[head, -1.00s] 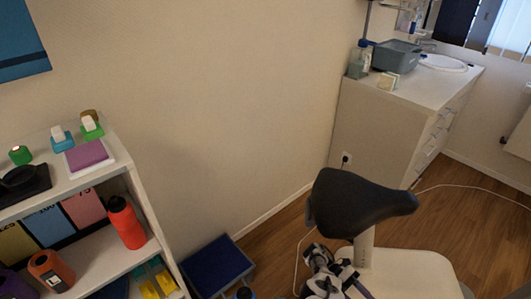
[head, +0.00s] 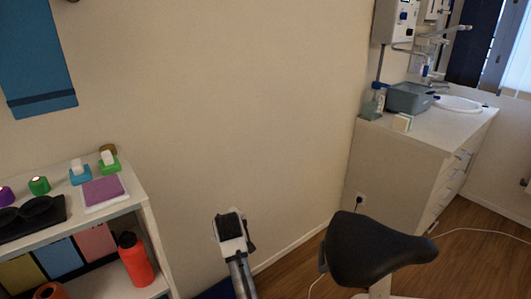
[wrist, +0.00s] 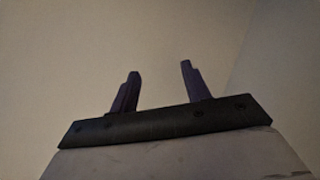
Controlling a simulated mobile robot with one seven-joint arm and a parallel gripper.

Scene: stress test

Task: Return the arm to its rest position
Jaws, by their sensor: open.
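My gripper (wrist: 160,68) shows in the wrist view with its two dark fingers apart and nothing between them. Beyond the fingers there is only plain, dim wall, with a corner or edge line at the right. In the head view, a white and black part of my arm (head: 236,250) rises at the lower middle, in front of the beige wall. The fingers cannot be made out there. Nothing is seen touching the arm.
A white shelf (head: 143,195) with a red bottle (head: 135,260) and small items stands at the left. A black saddle stool (head: 370,250) stands right of the arm. A white cabinet (head: 395,170) with a grey bin (head: 410,97) is behind it. Bare wall lies between.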

